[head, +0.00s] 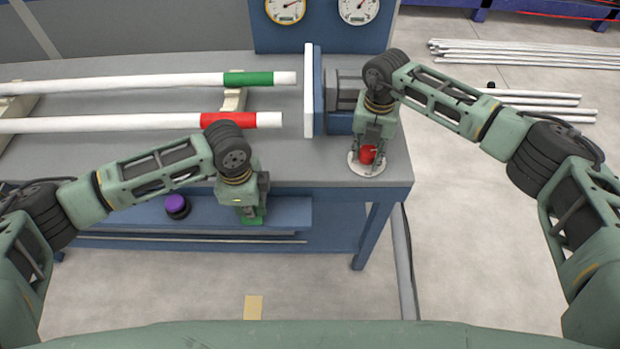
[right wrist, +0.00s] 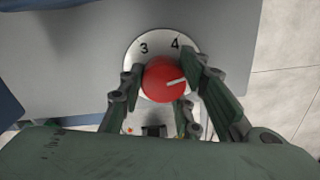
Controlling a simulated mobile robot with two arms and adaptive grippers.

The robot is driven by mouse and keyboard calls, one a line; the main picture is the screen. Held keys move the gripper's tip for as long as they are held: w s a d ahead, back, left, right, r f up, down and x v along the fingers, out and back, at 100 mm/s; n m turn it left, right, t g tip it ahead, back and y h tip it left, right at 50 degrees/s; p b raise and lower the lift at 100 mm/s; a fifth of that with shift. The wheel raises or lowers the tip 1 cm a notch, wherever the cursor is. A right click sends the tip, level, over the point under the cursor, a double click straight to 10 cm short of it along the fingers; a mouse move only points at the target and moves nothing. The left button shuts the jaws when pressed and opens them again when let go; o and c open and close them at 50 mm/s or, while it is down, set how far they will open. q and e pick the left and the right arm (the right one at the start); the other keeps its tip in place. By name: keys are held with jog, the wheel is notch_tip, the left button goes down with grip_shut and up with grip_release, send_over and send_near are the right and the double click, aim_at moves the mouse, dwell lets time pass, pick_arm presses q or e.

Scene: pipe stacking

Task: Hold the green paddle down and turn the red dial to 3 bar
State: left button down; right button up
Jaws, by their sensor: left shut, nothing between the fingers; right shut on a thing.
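The red dial (head: 367,155) sits on a white round plate (head: 353,168) at the table's front right corner. My right gripper (head: 368,146) is shut on it from above. In the right wrist view the fingers flank the red dial (right wrist: 160,84), and its white mark points right and slightly up. The figures 3 and 4 show on the white scale (right wrist: 135,55); other figures are hidden. The green paddle (head: 254,220) is at the table's front edge. My left gripper (head: 243,206) is shut and empty, just over the paddle; whether it presses it down I cannot tell.
Two white pipes, one with a green band (head: 248,79) and one with a red band (head: 228,121), lie on supports. A purple-topped knob (head: 177,204) is left of the paddle. Two gauges (head: 285,9) (head: 357,10) stand at the back. More pipes (head: 525,53) lie on the floor.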

pick_arm(q)
jog(key=shift+a+f, duration=0.1)
jog(key=shift+a, duration=0.05)
pick_arm(e)
jog(key=shift+d+n, duration=0.3)
jog(key=shift+d, duration=0.1)
